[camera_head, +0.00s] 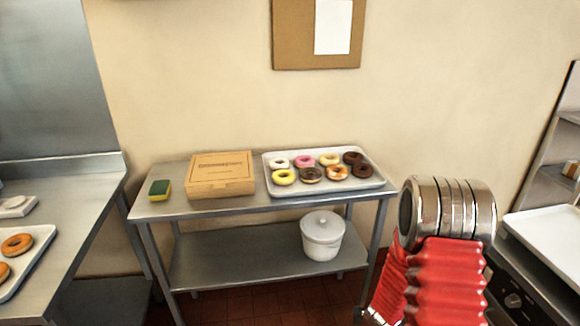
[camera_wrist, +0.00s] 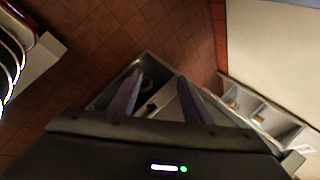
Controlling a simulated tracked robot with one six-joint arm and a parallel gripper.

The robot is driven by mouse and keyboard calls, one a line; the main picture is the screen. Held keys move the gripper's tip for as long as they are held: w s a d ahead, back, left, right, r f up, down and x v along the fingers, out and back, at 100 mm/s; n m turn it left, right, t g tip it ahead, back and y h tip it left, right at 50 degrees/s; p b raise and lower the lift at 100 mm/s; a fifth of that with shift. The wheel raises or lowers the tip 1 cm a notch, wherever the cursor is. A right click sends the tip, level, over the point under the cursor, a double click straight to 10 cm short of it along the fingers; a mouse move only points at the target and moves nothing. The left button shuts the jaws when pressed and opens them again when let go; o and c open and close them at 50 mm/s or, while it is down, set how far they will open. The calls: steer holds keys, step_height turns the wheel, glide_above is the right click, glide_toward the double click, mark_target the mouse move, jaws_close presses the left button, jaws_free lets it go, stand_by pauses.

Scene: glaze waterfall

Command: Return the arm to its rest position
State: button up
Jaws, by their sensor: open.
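In the wrist view my gripper (camera_wrist: 158,77) has its two purple-grey fingers spread apart, with nothing between them. Beyond the fingers is a dark grey box-like shape with some small pale items, too dim to name. In the head view only my arm's red ribbed sleeve and chrome rings show, at the lower right in front of the table's right end. The gripper itself is not visible there.
A steel table (camera_head: 236,209) holds a sponge (camera_head: 160,190), a cardboard box (camera_head: 220,176) and a tray (camera_head: 378,181) of several doughnuts. A white lidded bucket (camera_head: 322,238) stands on its lower shelf. A counter (camera_head: 70,222) is at left, a white tray (camera_head: 548,238) at right.

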steer(key=s+a+r+n+g+y, duration=0.1)
steer(key=s+a+r+n+y, duration=0.15)
steer(key=a+r+n, duration=0.5)
steer(key=s+a+r+n+y, duration=0.1)
steer(key=a+r+n+y, duration=0.3)
steer(key=a+r+n, duration=0.35)
steer(key=s+a+r+n, duration=0.2)
steer(key=s+r, duration=0.3)
steer(key=r, duration=0.3)
steer(key=s+a+r+n+t, duration=0.1)
steer(key=s+a+r+n, duration=0.1)
steer(key=s+r+n, duration=0.3)
steer(key=s+a+r+n+t+h, duration=0.1)
steer(key=s+r, duration=0.4)
steer(key=r, duration=0.6)
steer(key=a+n, duration=0.1)
steer(key=n, duration=0.1)
steer(key=shift+s+a+r+n, duration=0.25)
steer(key=shift+s+r+n, duration=0.05)
steer(key=shift+s, duration=0.1)
steer(key=shift+c, duration=0.4)
steer(key=shift+c, duration=1.4)
steer(key=shift+d, duration=0.1)
